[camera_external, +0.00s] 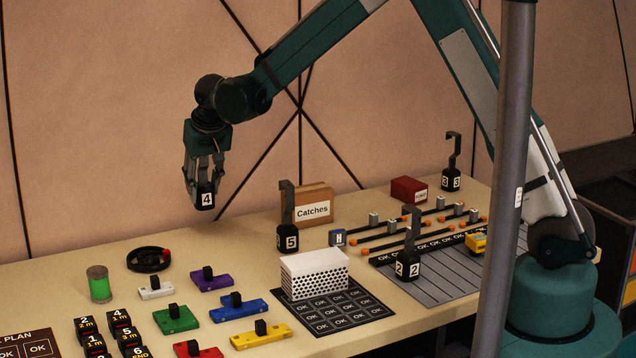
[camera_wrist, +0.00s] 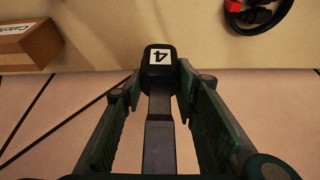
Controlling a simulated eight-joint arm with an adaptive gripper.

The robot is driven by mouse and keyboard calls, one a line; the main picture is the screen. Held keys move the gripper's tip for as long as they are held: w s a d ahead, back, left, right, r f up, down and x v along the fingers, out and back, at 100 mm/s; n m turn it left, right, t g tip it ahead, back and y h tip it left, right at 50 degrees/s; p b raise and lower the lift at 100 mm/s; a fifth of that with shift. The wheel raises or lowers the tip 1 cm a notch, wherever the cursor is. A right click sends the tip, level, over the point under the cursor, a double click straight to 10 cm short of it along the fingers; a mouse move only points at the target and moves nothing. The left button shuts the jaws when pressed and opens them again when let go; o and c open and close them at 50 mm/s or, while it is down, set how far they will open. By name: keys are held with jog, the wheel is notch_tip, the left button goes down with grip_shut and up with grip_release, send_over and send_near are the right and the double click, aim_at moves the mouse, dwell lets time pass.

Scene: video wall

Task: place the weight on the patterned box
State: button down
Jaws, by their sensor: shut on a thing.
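My gripper (camera_external: 204,178) is shut on a black weight marked 4 (camera_external: 205,200) and holds it in the air above the back edge of the table. In the wrist view the weight (camera_wrist: 159,58) hangs at the end of a flat grey stem, which runs between the green fingers (camera_wrist: 160,110). The patterned box (camera_external: 315,276) is white with black dots on its front. It stands on a dark mat with OK cells, lower and to the right of my gripper. Its top looks bare.
Weights marked 5 (camera_external: 287,238), 2 (camera_external: 407,262) and 3 (camera_external: 451,178) stand upright with tall hooks. A Catches box (camera_external: 313,205) is behind the patterned box. Coloured blocks with black knobs (camera_external: 211,281), a green cylinder (camera_external: 99,284) and a black coil (camera_external: 149,260) lie to the left.

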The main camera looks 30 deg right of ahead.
jog(key=s+d+r+n+y+p, duration=0.1)
jog(key=s+d+r+n, duration=0.2)
jog(key=s, duration=0.5)
jog(key=s+d+r+n+y+p, duration=0.1)
jog(key=s+d+r+p, duration=0.2)
jog(key=s, duration=0.4)
notch_tip(320, 180, up, 2)
jog(key=r+n+g+y+p, duration=0.1)
jog(key=n, duration=0.5)
send_over(315, 258)
jog(key=shift+f, duration=0.25)
jog(key=shift+f, duration=0.15)
jog(key=shift+f+b, duration=0.55)
jog(key=shift+f, duration=2.25)
jog(key=shift+f, duration=0.1)
jog(key=shift+f+b, duration=0.45)
jog(key=shift+f, duration=1.5)
jog(key=shift+f, duration=0.2)
jog(key=c, duration=1.8)
grip_release()
